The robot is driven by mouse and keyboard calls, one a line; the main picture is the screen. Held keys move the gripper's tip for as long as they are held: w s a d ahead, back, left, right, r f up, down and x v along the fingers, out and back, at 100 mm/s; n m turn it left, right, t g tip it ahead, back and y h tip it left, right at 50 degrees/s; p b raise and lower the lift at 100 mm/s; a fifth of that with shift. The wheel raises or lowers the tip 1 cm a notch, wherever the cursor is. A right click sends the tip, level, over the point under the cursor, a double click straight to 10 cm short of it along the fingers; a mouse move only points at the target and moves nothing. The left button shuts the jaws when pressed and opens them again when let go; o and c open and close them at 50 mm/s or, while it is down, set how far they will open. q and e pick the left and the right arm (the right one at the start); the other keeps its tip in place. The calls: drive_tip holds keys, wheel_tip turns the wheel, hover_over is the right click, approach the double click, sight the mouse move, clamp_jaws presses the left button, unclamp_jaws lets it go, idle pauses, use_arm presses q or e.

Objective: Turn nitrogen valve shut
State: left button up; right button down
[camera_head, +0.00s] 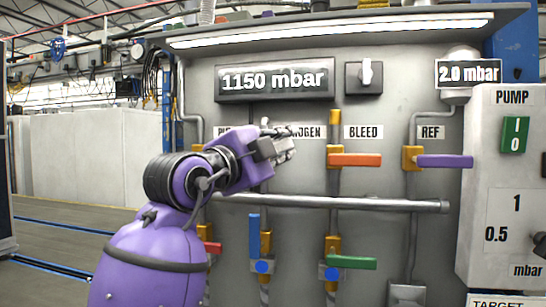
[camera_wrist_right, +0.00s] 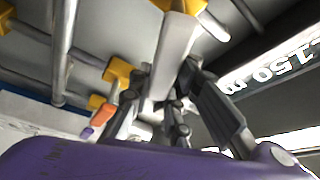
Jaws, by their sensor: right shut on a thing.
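My right gripper (camera_head: 278,143) is in front of the panel, over the left part of the NITROGEN label (camera_head: 310,132). In the right wrist view my right gripper (camera_wrist_right: 178,100) has its fingers closed about a white lever (camera_wrist_right: 174,55). The lever runs from a yellow valve body (camera_wrist_right: 180,5) at the top edge. I take it to be the nitrogen valve handle. In the head view the gripper and arm hide most of that valve. My left gripper is in neither view.
An orange handle (camera_head: 355,160) under BLEED and a purple handle (camera_head: 445,161) under REF point right. Below a horizontal pipe (camera_head: 330,202) are a blue handle (camera_head: 253,235), a green handle (camera_head: 352,262) and a red handle (camera_head: 211,247). A pump box (camera_head: 475,190) stands at right.

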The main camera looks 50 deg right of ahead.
drive_tip(key=shift+s+d+f+m+y+b, duration=0.1)
drive_tip(key=shift+f+m+y+b, duration=0.3)
drive_tip(key=shift+m, duration=0.5)
drive_tip(key=shift+s+f+m+g+b, duration=0.1)
drive_tip(key=shift+f+m+g+b, duration=0.3)
drive_tip(key=shift+m, duration=0.3)
drive_tip(key=shift+f+m, duration=0.15)
drive_tip(key=shift+m, duration=0.15)
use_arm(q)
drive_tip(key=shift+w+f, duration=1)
use_arm(e)
drive_tip(key=shift+f+m+y, duration=0.2)
drive_tip(key=shift+m+y, duration=0.2)
drive_tip(key=shift+m, duration=0.1)
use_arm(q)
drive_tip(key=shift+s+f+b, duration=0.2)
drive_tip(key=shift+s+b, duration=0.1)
use_arm(e)
drive_tip(key=shift+f, duration=0.1)
drive_tip(key=c, duration=1.6)
unclamp_jaws()
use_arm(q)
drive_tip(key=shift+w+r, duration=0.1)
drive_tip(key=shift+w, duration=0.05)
